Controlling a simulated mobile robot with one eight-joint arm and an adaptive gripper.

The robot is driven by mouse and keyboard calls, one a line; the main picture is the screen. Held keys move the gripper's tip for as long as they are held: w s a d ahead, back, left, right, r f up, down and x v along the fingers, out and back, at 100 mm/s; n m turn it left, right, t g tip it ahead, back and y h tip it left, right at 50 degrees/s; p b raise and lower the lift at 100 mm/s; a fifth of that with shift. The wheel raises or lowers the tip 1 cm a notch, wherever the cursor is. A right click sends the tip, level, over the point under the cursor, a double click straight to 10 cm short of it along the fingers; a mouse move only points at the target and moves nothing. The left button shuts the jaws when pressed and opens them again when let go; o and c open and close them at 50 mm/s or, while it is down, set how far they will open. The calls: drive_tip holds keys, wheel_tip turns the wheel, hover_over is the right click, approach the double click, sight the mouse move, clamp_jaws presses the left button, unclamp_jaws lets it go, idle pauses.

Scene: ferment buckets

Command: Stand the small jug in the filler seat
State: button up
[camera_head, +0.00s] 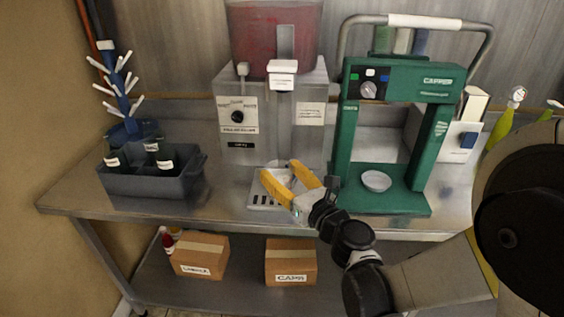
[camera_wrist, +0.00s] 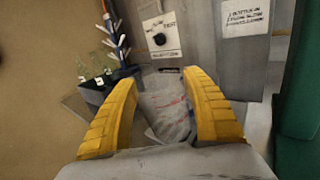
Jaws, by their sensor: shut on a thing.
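My gripper (camera_head: 290,172) has yellow fingers and is in front of the grey filler machine (camera_head: 305,135), over its slotted drip tray (camera_head: 257,200). In the wrist view the gripper (camera_wrist: 168,90) is shut on a clear, see-through thing with faint reddish marks, which looks like the small jug (camera_wrist: 165,108). Its outline is hard to make out, and I cannot tell whether its base touches the tray. In the head view the fingers hide most of the space between them. The filler's white nozzle block (camera_head: 282,76) is above the fingers. The seat itself is not clearly visible.
The green capper frame (camera_head: 430,150), with a white bowl (camera_head: 376,181) on its base, stands close on the right. A dark crate (camera_head: 180,185) and a blue peg rack (camera_head: 122,100) stand left. Cardboard boxes (camera_head: 291,255) sit on the lower shelf. Bare bench lies left of the tray.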

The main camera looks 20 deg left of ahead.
drive_tip(key=shift+s+d+f+b, duration=0.2)
drive_tip(key=shift+s+f, duration=0.15)
drive_tip(key=shift+s, duration=0.15)
drive_tip(key=shift+s+d+f+b, duration=0.15)
drive_tip(key=shift+s+f, duration=0.15)
drive_tip(key=shift+s, duration=0.15)
drive_tip(key=w+a, duration=0.3)
drive_tip(key=w, duration=0.9)
drive_tip(key=shift+w+f, duration=0.25)
drive_tip(key=shift+f, duration=0.05)
drive_tip(key=shift+f, duration=1.1)
idle(1.3)
drive_tip(key=o, duration=1.3)
drive_tip(key=shift+f, duration=0.1)
drive_tip(key=v, duration=1.2)
